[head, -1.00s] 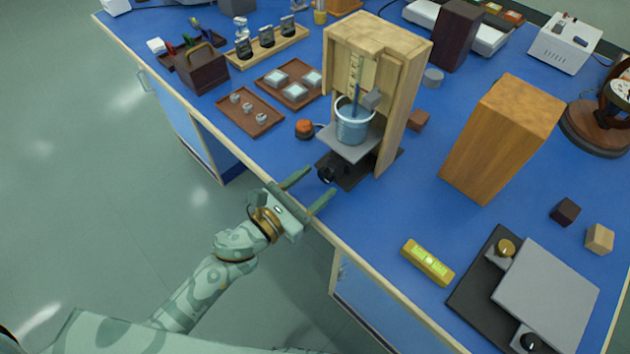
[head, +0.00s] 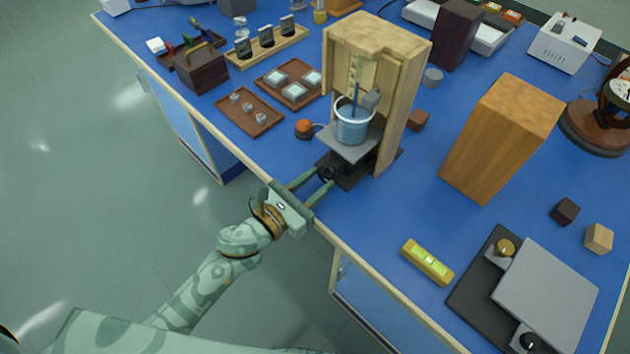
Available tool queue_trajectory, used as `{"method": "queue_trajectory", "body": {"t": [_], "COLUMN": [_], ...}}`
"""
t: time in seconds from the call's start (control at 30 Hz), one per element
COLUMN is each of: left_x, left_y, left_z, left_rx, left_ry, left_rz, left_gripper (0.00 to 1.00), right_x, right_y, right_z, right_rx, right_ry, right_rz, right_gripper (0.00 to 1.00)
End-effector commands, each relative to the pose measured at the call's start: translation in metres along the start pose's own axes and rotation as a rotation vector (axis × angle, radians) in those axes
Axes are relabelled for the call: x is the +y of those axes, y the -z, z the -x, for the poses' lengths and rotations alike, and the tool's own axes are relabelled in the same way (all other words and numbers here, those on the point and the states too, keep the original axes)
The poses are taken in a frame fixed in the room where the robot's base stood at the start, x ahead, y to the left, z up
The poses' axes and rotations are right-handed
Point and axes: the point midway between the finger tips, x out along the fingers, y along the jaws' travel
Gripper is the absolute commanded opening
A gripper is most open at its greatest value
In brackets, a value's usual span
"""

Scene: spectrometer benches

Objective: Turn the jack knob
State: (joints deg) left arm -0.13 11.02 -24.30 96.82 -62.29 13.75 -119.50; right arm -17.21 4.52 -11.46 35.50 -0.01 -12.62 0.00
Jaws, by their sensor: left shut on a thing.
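The lab jack stands under the wooden frame, with a grey top plate (head: 345,149) and a dark base (head: 352,178). Its small black knob (head: 326,173) faces the table's front edge. My left gripper (head: 322,178) reaches in from the left over the front edge, and its green fingers are shut on the knob, one on each side. The fingertips partly cover the knob. A blue beaker of liquid (head: 351,126) stands on the jack plate inside the frame (head: 408,75). My right gripper is not in view.
A red-orange button (head: 304,127) sits just left of the jack. The blue table (head: 400,215) is clear between the jack and the level.

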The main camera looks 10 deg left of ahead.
Motion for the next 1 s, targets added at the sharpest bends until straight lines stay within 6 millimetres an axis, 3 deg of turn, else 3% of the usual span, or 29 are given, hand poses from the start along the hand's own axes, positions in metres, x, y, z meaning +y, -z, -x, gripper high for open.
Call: {"method": "queue_trajectory", "body": {"t": [0.6, 1.0], "left_x": [0.0003, 0.0004], "left_y": [-0.0007, 0.0001], "left_z": [0.0000, 0.0000], "left_rx": [0.000, 0.000], "left_ry": [0.000, -0.001], "left_rz": [0.423, 0.537], "left_gripper": [0.09, 0.09], "right_x": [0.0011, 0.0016], "right_y": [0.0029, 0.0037], "right_z": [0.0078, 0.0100], "right_rx": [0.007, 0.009], "right_ry": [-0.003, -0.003], "right_rz": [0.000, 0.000], "right_gripper": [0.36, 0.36]}}
